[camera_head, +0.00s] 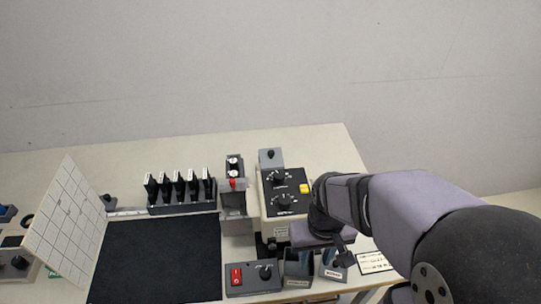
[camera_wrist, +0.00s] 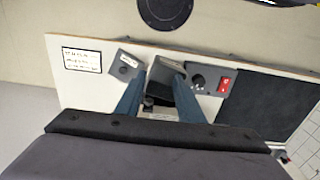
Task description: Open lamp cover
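My gripper (camera_wrist: 160,80) is in the wrist view, its two blue fingers apart with a gap between them. It is above the table's front edge. In the head view the arm hides most of it, near the front right of a pale box (camera_head: 270,228) with a black top panel, knobs and a yellow button (camera_head: 305,188). A dark open-topped container (camera_head: 298,268) stands just left of the gripper; it also shows beyond the fingertips in the wrist view (camera_wrist: 168,72). I cannot tell which part is the lamp cover.
A grey control box (camera_head: 253,279) with a red switch stands left of the container. A black mat (camera_head: 160,260), a tilted white gridded panel (camera_head: 66,225) and a rack of black holders (camera_head: 182,208) lie further left. A small labelled block (camera_head: 336,272) and a card (camera_head: 374,262) are at right.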

